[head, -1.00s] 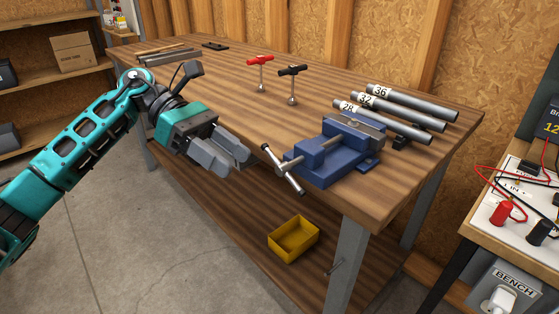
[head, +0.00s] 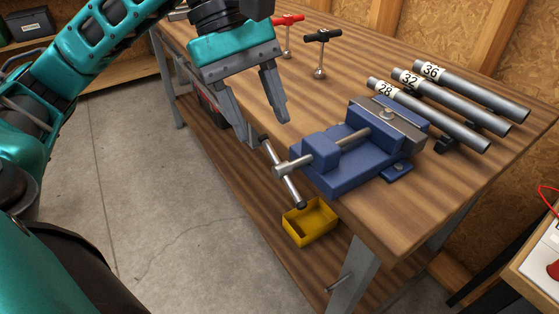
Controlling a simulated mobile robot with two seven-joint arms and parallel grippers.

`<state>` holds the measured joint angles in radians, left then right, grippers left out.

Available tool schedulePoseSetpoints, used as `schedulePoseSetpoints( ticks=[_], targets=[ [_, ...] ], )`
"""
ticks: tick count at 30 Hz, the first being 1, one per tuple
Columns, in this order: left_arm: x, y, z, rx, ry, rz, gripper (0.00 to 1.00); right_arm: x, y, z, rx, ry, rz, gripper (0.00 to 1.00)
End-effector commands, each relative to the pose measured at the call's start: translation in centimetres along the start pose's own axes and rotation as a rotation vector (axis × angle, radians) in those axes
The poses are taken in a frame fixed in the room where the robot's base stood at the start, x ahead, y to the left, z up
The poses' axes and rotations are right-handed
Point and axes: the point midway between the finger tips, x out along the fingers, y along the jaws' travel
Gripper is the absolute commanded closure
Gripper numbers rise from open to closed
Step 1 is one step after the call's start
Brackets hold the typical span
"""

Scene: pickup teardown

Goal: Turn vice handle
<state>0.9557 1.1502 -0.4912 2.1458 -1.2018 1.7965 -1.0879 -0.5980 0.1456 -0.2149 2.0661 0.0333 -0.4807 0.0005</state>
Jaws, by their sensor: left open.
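The blue vice (head: 345,160) is mounted at the front edge of the wooden bench, with its jaws toward the back right. Its metal handle (head: 288,186) is a bar through the screw head, slanting from upper left to lower right and overhanging the bench's front edge. My left gripper (head: 262,122) is open and empty, with its fingers pointing down. It is just above and to the left of the handle's upper end and looks apart from it. My right gripper is not in view.
Several labelled metal pipes (head: 468,100) lie behind the vice on the bench (head: 420,200). A red-handled tool (head: 287,20) and a black-handled tool (head: 321,38) stand further back. A yellow bin (head: 311,228) is on the lower shelf below the handle.

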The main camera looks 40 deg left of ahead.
Motion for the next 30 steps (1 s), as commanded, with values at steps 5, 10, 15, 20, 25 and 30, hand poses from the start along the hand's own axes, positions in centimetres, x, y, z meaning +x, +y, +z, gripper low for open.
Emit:
schedulePoseSetpoints(
  ticks=[5,10,15,20,25,30],
  targets=[
    [4.0,-0.1,0.0,0.001,-0.003,-0.003,0.49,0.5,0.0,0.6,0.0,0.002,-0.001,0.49],
    [6.5,0.0,0.0,0.001,-0.002,-0.001,0.49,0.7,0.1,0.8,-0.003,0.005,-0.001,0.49],
    [7.7,0.0,0.0,0.0,-0.002,0.0,0.49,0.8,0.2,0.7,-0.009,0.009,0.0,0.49],
    [7.9,0.0,0.0,0.0,-0.002,0.001,0.49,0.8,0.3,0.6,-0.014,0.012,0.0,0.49],
    [7.8,0.0,0.0,0.0,-0.002,0.001,0.51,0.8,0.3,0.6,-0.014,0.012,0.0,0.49],
    [7.8,0.0,0.0,0.0,-0.002,0.001,0.68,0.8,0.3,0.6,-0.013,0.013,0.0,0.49]
  ],
)
